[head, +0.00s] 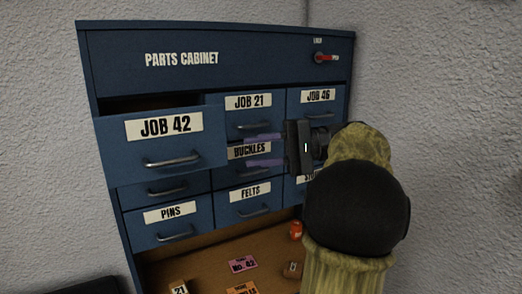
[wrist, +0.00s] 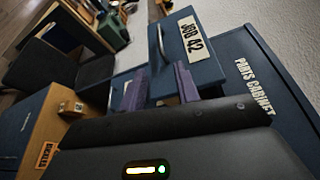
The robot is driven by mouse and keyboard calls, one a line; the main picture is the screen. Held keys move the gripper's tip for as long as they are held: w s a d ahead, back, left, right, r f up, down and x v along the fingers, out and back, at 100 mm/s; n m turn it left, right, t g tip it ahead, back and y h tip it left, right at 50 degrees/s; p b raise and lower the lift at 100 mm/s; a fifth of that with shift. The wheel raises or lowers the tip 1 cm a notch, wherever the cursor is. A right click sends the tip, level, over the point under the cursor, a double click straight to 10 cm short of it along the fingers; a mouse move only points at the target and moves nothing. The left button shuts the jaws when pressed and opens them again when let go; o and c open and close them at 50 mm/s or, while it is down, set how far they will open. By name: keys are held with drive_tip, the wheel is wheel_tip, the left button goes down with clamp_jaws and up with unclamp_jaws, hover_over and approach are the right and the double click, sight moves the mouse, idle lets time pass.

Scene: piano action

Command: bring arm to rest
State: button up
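My gripper (head: 248,150) is in front of the blue parts cabinet (head: 260,48), to the right of the JOB 42 drawer (head: 208,151). Its two purple fingers are apart, with the BUCKLES label showing between them, and I see nothing held. The fingers also show in the wrist view (wrist: 128,92), with the JOB 42 drawer (wrist: 208,72) beyond them. That drawer is pulled out, and its handle looks clear of the fingers. My arm hides part of the cabinet's right side.
The JOB 21 (head: 247,122), JOB 46 (head: 318,113), PINS (head: 172,236) and FELTS (head: 250,212) drawers look shut. A red lock lever (head: 326,58) sits at upper right. Small tags and an orange-red item (head: 296,230) are on the brown surface below.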

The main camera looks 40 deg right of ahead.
drive_tip(key=shift+s+d, duration=0.1)
idle(0.6)
drive_tip(key=w+a+f+m+g+h, duration=0.1)
drive_tip(key=w+a+f+g+h, duration=0.15)
drive_tip(key=a+f, duration=0.4)
drive_tip(key=w+a+f+m+g+h, duration=0.1)
drive_tip(key=w+a+f+g+h, duration=0.2)
drive_tip(key=f, duration=0.7)
drive_tip(key=s+a+f+n+h, duration=0.3)
drive_tip(key=f, duration=0.4)
drive_tip(key=s+a+f+n+h, duration=0.3)
drive_tip(key=a+f+n, duration=0.1)
drive_tip(key=f, duration=0.3)
drive_tip(key=s+a+f+n+h, duration=0.3)
drive_tip(key=a+f, duration=0.1)
drive_tip(key=f, duration=0.3)
drive_tip(key=shift+s+a+n+g, duration=0.2)
drive_tip(key=shift+s+n+g, duration=0.1)
drive_tip(key=shift+n+g, duration=0.15)
